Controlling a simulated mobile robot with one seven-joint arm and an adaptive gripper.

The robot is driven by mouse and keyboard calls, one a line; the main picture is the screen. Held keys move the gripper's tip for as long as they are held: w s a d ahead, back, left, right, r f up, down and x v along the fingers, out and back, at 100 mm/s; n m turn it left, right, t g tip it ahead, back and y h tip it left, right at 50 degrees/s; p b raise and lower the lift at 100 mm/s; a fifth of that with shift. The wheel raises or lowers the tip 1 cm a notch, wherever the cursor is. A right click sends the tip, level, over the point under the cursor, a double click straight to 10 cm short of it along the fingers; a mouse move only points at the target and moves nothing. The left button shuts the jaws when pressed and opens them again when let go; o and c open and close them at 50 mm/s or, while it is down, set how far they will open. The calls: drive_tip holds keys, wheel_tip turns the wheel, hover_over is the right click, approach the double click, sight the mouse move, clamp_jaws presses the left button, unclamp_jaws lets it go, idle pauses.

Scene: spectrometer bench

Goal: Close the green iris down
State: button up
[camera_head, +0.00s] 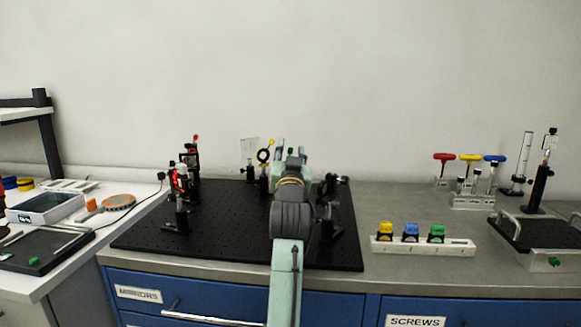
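My gripper (290,156) is over the far part of the black breadboard (230,240). I see it from behind, and my forearm and wrist cover the middle of the board. Its fingertips do not show clearly, so I cannot tell whether it is open or shut or touching anything. I cannot make out a green iris for sure; it may be hidden behind my gripper. A round yellow-ringed part (264,155) on a post stands just left of my gripper, with a clear plate (249,147) beside it.
Posts with red-marked mounts (180,178) stand on the board's left side. Dark mounts (331,190) stand close to my wrist's right. A white rack (423,246) with yellow, blue and green pieces sits right of the board. The bench around that rack is mostly clear.

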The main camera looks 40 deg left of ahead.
drive_tip(key=v, duration=1)
drive_tip(key=s+a+r+m+t+h+p, duration=0.15)
drive_tip(key=a+r+m+h+p, duration=0.3)
drive_tip(key=h, duration=0.65)
drive_tip(key=shift+m, duration=0.55)
drive_tip(key=w+p, duration=0.1)
drive_tip(key=w, duration=0.2)
drive_tip(key=w+a+p, duration=0.1)
drive_tip(key=w, duration=0.2)
drive_tip(key=w+a+f+p, duration=0.1)
drive_tip(key=w, duration=0.2)
drive_tip(key=shift+w+a, duration=0.25)
drive_tip(key=shift+w, duration=0.15)
drive_tip(key=shift+w+f, duration=0.1)
drive_tip(key=shift+w, duration=0.35)
clamp_jaws()
